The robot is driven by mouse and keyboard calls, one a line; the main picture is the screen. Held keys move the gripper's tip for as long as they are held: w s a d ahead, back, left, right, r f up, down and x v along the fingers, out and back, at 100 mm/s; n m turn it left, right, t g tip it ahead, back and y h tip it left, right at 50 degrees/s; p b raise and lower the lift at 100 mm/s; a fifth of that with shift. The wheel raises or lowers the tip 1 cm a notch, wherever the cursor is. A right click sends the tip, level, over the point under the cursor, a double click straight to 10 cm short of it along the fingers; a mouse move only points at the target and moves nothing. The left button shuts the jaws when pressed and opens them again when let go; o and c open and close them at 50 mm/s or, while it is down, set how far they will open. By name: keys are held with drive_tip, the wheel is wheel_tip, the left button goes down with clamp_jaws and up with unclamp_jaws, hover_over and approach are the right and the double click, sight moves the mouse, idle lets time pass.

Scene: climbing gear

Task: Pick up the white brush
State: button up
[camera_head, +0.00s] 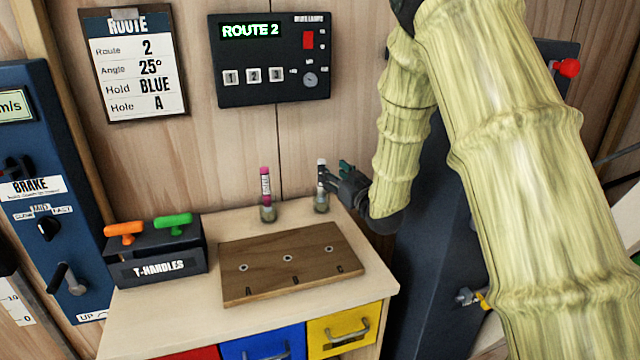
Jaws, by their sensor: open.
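The white brush (321,166) stands upright in a small clear cup (321,204) at the back right of the table. Only its pale upper part shows clearly; its lower part is partly hidden by my gripper. My gripper (330,179) comes in from the right at the height of the brush's upper shaft. It is open, with its fingers at or beside the brush; I cannot tell whether they touch it. A pink brush (265,185) stands upright in a similar cup (268,213) to the left.
A wooden board (300,284) with holes marked A, B and C lies in front on the table (150,325). A dark T-handles box (156,264) with orange and green handles stands at the left. Coloured drawers (340,330) are below. A control panel (269,90) hangs behind.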

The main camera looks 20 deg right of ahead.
drive_tip(key=w+f, duration=0.1)
drive_tip(key=w, duration=0.3)
drive_tip(key=p, duration=0.2)
hover_over(321, 185)
drive_tip(key=w, duration=0.1)
drive_tip(key=shift+d+r, duration=0.1)
drive_tip(key=shift+d, duration=0.15)
drive_tip(key=shift+w, duration=0.1)
clamp_jaws()
